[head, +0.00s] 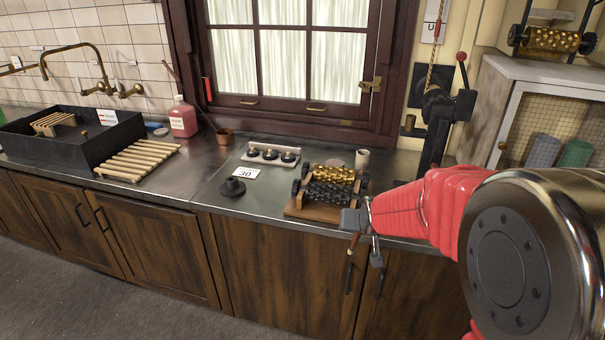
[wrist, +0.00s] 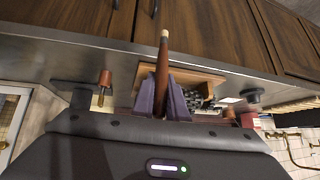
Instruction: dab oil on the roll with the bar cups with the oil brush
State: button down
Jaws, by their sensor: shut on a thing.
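The drop roller stands on a wooden base (head: 298,208) near the counter's front edge. A brass roll (head: 333,174) lies behind a black roll (head: 330,194); their cup shapes are too small to tell apart. My gripper (head: 354,219) is at the roller's front right corner, over the counter edge. It is shut on the oil brush (wrist: 162,75), a red-brown handle with a pale end standing between the fingers in the wrist view. In the head view the brush (head: 354,244) hangs below the fingers. Its bristles are not clearly seen.
A black hat-shaped piece (head: 232,187), a card reading 30 (head: 245,174) and a strip with black knobs (head: 270,155) lie left of the roller. A copper pot (head: 225,136) and pink bottle (head: 183,118) stand farther back. A white cup (head: 362,159) is behind the roller.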

jog(key=s+f, duration=0.5)
jog(key=f, duration=0.1)
jog(key=shift+f, duration=0.15)
jog(key=shift+s, duration=0.1)
dwell(0.3)
